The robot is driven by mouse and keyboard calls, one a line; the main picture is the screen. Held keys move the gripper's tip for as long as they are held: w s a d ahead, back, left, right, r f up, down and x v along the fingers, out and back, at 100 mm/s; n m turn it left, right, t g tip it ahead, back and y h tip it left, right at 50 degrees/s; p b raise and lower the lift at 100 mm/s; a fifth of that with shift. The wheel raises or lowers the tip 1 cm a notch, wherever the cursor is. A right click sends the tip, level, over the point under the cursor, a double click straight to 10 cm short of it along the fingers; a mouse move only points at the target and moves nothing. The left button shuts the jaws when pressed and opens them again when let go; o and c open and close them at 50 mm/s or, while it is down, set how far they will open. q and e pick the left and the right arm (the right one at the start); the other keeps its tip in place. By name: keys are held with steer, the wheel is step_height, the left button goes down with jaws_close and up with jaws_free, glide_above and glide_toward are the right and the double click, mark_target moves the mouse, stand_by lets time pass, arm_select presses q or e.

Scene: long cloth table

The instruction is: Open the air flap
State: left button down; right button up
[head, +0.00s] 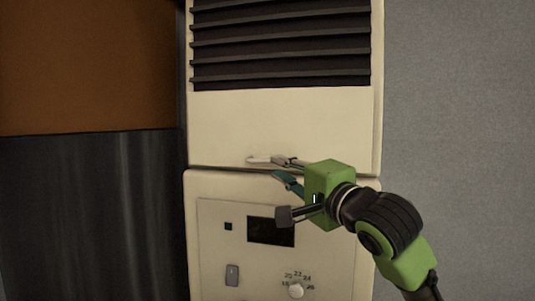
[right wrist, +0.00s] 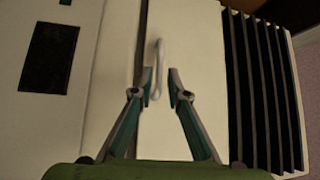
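The air flap is most likely the plain cream panel (head: 260,120) on the upper part of a tall cream unit, below its dark slats. A small white horizontal handle (head: 260,160) sits near the panel's lower edge. My right gripper (head: 278,168) is at the handle's right end. In the right wrist view the handle (right wrist: 160,58) stands just ahead of and between the two separated fingertips (right wrist: 160,82). The fingers are open, and I see no firm contact. The panel lies flat with the unit's front. My left gripper is not in view.
Dark slats (head: 280,45) fill the top of the unit. Below the seam is a control panel with a dark display (head: 270,231), a switch (head: 232,275) and a numbered knob (head: 296,290). A grey wall (head: 460,120) stands at the right.

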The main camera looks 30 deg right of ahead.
mark_target(269, 162)
steer(key=w+p, duration=0.1)
steer(key=w, duration=0.1)
steer(key=w+r, duration=0.1)
steer(key=w, duration=0.1)
steer(key=shift+w+d+p, duration=0.15)
steer(key=shift+w+p, duration=0.2)
steer(key=shift+w, duration=0.8)
steer(key=shift+c, duration=0.5)
jaws_close()
